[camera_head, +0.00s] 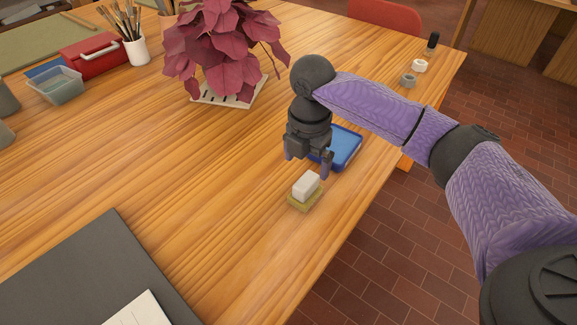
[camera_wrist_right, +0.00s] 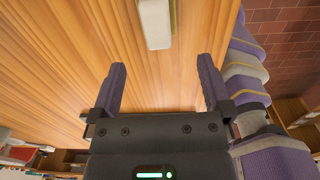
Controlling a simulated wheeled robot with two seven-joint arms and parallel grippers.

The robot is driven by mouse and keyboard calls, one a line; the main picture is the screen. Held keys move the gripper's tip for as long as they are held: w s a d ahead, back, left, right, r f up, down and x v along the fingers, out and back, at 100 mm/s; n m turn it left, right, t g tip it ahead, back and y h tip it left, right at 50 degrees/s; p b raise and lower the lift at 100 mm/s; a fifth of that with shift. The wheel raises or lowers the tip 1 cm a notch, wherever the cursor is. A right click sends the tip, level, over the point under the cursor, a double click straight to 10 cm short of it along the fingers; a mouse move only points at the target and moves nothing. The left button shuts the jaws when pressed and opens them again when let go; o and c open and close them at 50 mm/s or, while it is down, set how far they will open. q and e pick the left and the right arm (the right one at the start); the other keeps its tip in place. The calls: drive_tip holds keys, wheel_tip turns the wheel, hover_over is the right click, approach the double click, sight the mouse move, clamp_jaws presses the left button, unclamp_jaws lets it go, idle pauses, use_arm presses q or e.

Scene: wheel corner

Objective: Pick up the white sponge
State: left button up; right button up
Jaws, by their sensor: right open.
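The white sponge (camera_head: 306,184) lies on a small yellow-green block or dish (camera_head: 305,201) near the right edge of the wooden table in the head view. My right gripper (camera_head: 308,167) hangs just behind and above it, fingers pointing down, open and empty. In the right wrist view the white sponge (camera_wrist_right: 155,24) shows at the top, ahead of and between the lines of the two open fingers (camera_wrist_right: 160,82), apart from them. Its far end is cut off by the frame. My left gripper is not in view.
A blue tray (camera_head: 345,147) lies right behind my right gripper. A dark red leafy plant (camera_head: 225,50) stands farther back. A dark grey mat (camera_head: 95,275) with white paper is at the lower left. The table (camera_head: 200,170) between them is clear.

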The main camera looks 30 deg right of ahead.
sight(306, 181)
drive_tip(key=shift+w+f+b, duration=0.35)
drive_tip(key=shift+f+b, duration=0.1)
drive_tip(key=shift+f, duration=0.3)
drive_tip(key=f+b, duration=0.1)
drive_tip(key=f, duration=0.1)
drive_tip(key=f+b, duration=0.2)
drive_tip(key=f, duration=0.1)
drive_tip(key=f+b, duration=0.2)
drive_tip(key=f, duration=0.1)
drive_tip(key=shift+s+d, duration=0.15)
drive_tip(key=shift+d, duration=0.15)
drive_tip(key=shift+f, duration=0.35)
drive_tip(key=shift+r, duration=0.2)
drive_tip(key=shift+c, duration=2.4)
drive_tip(key=c, duration=0.7)
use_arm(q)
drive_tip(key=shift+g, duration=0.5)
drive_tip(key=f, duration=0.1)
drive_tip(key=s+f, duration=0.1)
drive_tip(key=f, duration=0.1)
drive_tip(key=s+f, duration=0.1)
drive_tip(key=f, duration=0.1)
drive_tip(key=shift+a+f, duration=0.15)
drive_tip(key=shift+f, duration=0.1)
